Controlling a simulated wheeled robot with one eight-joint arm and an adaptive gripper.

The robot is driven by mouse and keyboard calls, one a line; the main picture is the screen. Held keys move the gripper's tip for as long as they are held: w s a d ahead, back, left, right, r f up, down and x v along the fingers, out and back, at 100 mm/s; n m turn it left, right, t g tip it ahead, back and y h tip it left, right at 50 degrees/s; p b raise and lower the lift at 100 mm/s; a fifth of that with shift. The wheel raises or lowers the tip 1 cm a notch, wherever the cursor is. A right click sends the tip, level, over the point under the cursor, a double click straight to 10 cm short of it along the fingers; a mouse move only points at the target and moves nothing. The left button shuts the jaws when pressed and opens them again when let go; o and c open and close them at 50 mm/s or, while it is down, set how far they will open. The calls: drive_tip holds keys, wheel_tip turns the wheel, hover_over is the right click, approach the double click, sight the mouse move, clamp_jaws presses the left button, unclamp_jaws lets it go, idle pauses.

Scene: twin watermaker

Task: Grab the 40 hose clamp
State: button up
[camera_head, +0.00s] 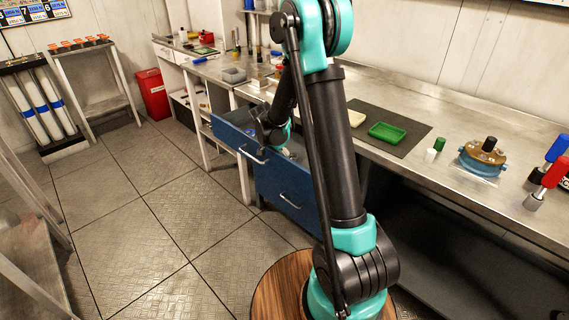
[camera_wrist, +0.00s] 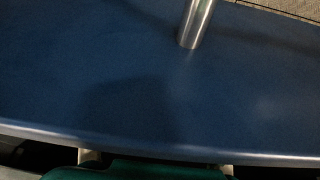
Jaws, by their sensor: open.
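My gripper (camera_head: 272,138) is at the pulled-out upper blue drawer (camera_head: 236,143) under the workbench, at or just over its opening. Its fingers are small and dark in the head view, and it is open. I cannot make out a hose clamp in either view; the drawer's inside is mostly hidden by the arm and the drawer front. The wrist view is filled by a blue panel (camera_wrist: 100,70), seemingly the drawer front, with a metal handle bar (camera_wrist: 197,22). A dark green shape and two pale tips show at its bottom edge.
A closed blue drawer (camera_head: 290,200) is below the open one. On the bench are a green tray (camera_head: 387,132) on a dark mat, a blue and brown round device (camera_head: 483,157), and red- and blue-handled tools (camera_head: 548,175). The tiled floor left of the drawers is clear.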

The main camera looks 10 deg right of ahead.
drive_tip(key=shift+o, duration=1.2)
